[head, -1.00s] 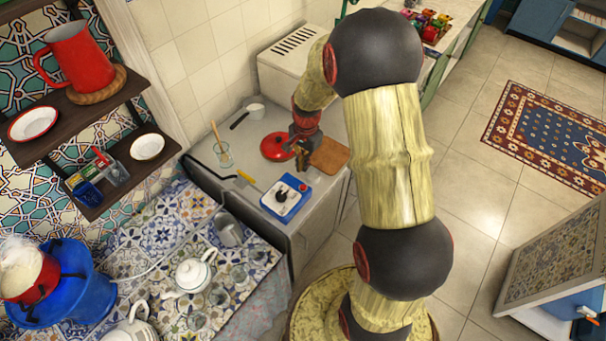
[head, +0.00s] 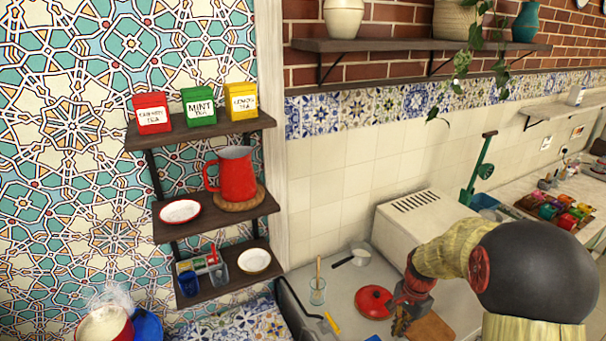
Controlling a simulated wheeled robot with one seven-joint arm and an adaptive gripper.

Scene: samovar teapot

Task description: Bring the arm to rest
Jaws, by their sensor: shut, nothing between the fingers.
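My arm reaches in from the lower right of the head view, with a yellowish, wood-like link and a black joint. My gripper (head: 400,326) points down over the grey counter, between a red lid (head: 373,302) and a wooden board (head: 431,328). Its fingers are shut with nothing held. The fingertips are small and close to the bottom edge of the picture. I cannot tell how high they are above the counter.
A glass with a wooden stick (head: 317,289), a small pan (head: 359,256) and a yellow-handled tool (head: 330,325) are on the counter (head: 345,285). A white ribbed box (head: 410,225) stands behind. Shelves at left hold tea boxes (head: 199,107), a red jug (head: 234,174) and plates.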

